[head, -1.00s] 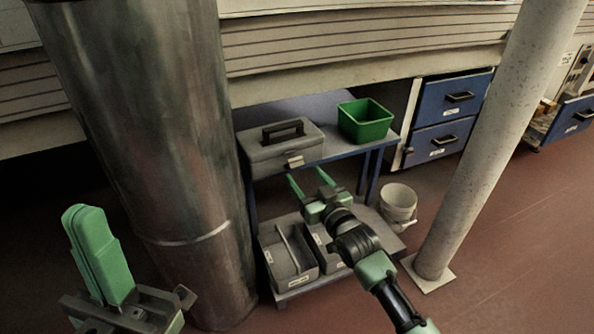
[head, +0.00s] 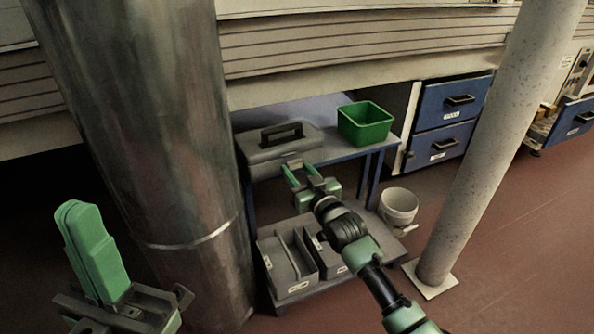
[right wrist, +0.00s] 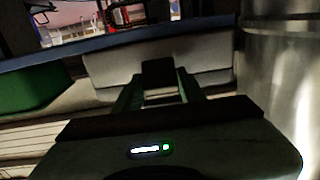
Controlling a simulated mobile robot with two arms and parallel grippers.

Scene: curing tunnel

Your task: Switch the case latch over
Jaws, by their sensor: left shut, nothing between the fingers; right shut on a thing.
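The grey case (head: 268,154) with a dark top handle lies on the blue table's top, left of the green bin. My right gripper (head: 293,167) is at the case's front face, its green fingers around the latch. In the right wrist view the case (right wrist: 105,68) fills the middle, and a dark latch (right wrist: 158,73) sits between the fingertips. The fingers are shut on the latch. The latch is mostly hidden in the head view. My left gripper (head: 80,215) is shut and empty at the lower left, far from the case.
A green bin (head: 365,124) stands right of the case on the table (head: 348,150). A metal column (head: 165,150) stands close on the left, a pale post (head: 490,150) on the right. Grey trays (head: 290,268) lie on the lower shelf; a white bucket (head: 398,205) stands beside.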

